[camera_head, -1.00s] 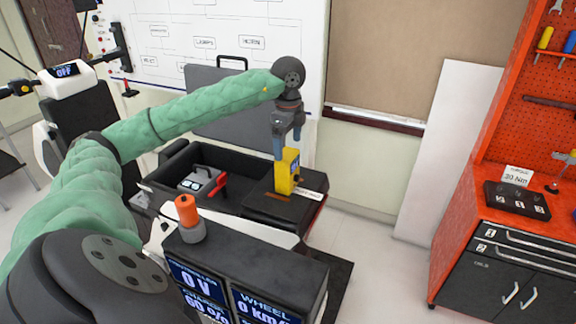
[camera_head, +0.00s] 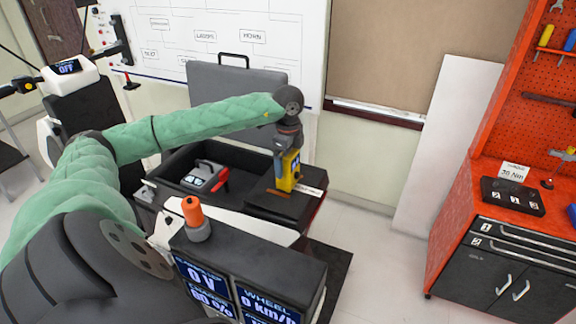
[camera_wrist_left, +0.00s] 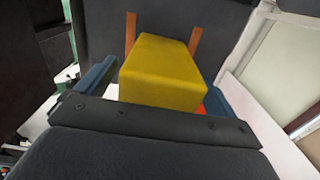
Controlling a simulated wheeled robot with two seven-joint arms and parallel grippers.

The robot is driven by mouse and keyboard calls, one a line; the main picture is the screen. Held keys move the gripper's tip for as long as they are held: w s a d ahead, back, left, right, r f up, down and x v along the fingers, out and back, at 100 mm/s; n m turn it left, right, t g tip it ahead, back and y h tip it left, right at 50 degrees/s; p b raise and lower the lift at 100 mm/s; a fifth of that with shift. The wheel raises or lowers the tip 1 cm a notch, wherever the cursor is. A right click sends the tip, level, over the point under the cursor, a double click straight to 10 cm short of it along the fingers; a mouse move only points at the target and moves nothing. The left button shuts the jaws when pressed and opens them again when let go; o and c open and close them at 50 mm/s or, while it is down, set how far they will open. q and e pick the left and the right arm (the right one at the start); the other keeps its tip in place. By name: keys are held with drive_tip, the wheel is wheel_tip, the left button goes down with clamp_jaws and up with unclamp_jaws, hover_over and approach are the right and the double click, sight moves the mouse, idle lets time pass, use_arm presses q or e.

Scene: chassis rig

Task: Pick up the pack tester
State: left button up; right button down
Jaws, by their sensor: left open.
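The pack tester is a yellow box-shaped device (camera_head: 288,174) with a small dark screen. It stands upright on the dark ledge at the right of the black open case in the head view. My left gripper (camera_head: 286,160) has come down over it from above, with its fingers around the upper part. In the left wrist view the yellow tester (camera_wrist_left: 160,72) fills the space between the two blue fingers of my left gripper (camera_wrist_left: 158,88). The fingers are open, one on each side of it. Whether either finger touches it is hard to tell. My right gripper is not in view.
The black case (camera_head: 240,158) holds a grey device with a red handle (camera_head: 204,176). An orange-topped knob (camera_head: 194,216) and a display console (camera_head: 262,272) stand in front. A red tool bench (camera_head: 460,230) is at the right, with open floor between.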

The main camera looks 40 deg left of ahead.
use_arm(q)
drive_tip(key=shift+f, duration=0.2)
drive_tip(key=c, duration=1.2)
drive_tip(key=shift+r, duration=0.15)
